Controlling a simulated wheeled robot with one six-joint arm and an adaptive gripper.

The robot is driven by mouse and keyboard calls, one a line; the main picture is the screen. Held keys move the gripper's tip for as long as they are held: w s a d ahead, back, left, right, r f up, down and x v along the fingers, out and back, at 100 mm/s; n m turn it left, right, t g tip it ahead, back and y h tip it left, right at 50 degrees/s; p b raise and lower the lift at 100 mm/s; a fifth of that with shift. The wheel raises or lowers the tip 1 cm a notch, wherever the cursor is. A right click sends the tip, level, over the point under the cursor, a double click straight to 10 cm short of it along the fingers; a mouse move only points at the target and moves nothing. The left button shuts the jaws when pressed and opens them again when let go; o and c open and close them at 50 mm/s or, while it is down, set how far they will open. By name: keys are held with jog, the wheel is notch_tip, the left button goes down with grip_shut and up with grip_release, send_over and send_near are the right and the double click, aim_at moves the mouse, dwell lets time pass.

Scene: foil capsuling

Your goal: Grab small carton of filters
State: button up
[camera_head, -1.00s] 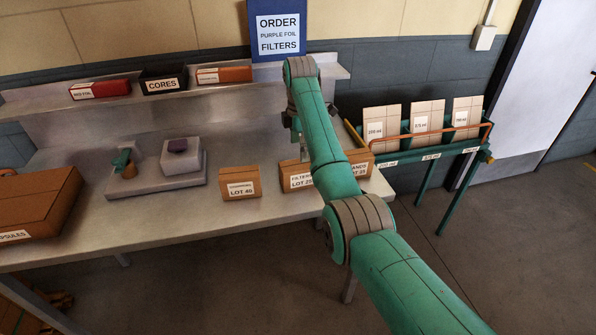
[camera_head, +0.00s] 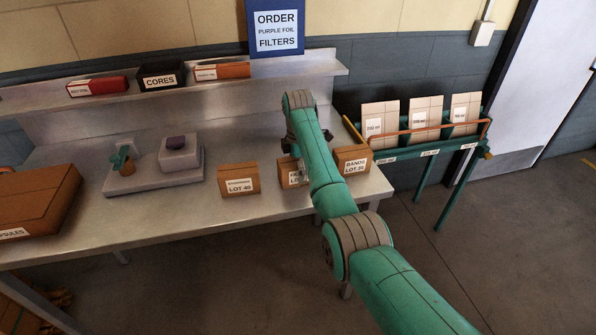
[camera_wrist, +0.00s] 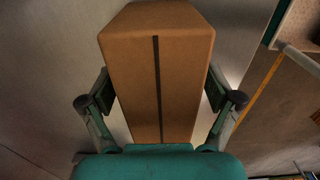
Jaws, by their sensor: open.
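The small brown filters carton (camera_head: 288,173) stands on the steel table, between the carton marked LOT 40 and the bands carton. The arm hides much of its label in the head view. My gripper (camera_head: 303,163) is down at this carton, mostly hidden behind my own arm. In the wrist view a plain brown carton (camera_wrist: 157,60) with a dark seam along its top lies between the two spread fingers. My gripper (camera_wrist: 160,92) is open, with one finger on each side of it. I cannot tell whether either finger touches it.
The LOT 40 carton (camera_head: 239,179) stands close on the left and the bands carton (camera_head: 352,160) close on the right. A grey fixture (camera_head: 153,175) sits further left. A green rack (camera_head: 424,140) stands to the right.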

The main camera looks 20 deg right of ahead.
jog(key=c, duration=1.4)
jog(key=shift+r, duration=0.1)
